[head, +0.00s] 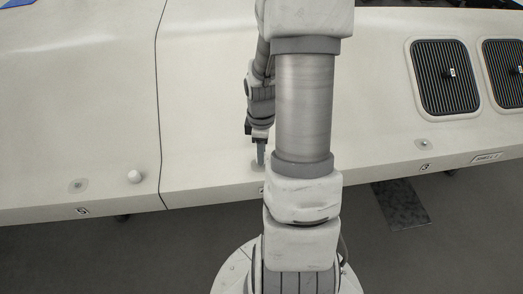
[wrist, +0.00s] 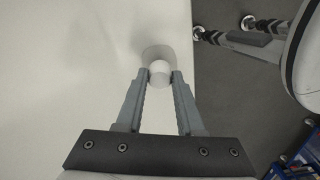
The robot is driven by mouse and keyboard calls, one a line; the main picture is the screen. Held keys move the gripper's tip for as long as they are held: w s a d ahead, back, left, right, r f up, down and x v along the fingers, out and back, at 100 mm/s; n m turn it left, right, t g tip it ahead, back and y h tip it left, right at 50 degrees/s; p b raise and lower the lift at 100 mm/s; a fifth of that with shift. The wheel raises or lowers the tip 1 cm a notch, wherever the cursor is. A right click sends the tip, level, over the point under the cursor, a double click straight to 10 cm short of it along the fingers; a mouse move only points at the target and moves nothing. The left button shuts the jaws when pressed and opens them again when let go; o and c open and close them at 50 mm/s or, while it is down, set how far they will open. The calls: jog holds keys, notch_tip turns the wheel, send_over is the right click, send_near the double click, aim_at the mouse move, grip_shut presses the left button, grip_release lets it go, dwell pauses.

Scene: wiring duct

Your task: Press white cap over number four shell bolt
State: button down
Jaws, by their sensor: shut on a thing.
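My gripper (wrist: 161,76) is shut on a small white cap (wrist: 159,68) in the wrist view. The cap sits between the fingertips, close over a round grey seat (wrist: 156,50) on the pale shell. The bolt there is hidden, and I cannot tell whether the cap touches the seat. In the head view my gripper (head: 261,156) points down at this seat (head: 256,163) near the shell's front edge, partly behind my arm. The held cap is not clear there. Two other bolts show bare, one at left (head: 78,185) and one at right (head: 424,143).
Another white cap (head: 134,176) stands on the shell beside the left bolt. Two dark ribbed grilles (head: 446,77) lie at right. A dark seam (head: 158,100) crosses the shell. Dark floor lies beyond its edge.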

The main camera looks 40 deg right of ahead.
jog(key=shift+f+b, duration=0.65)
jog(key=shift+f, duration=0.35)
jog(key=shift+c, duration=2.2)
grip_release()
jog(key=shift+r, duration=0.1)
notch_tip(320, 180, up, 17)
jog(key=p, duration=0.5)
jog(key=shift+r, duration=0.15)
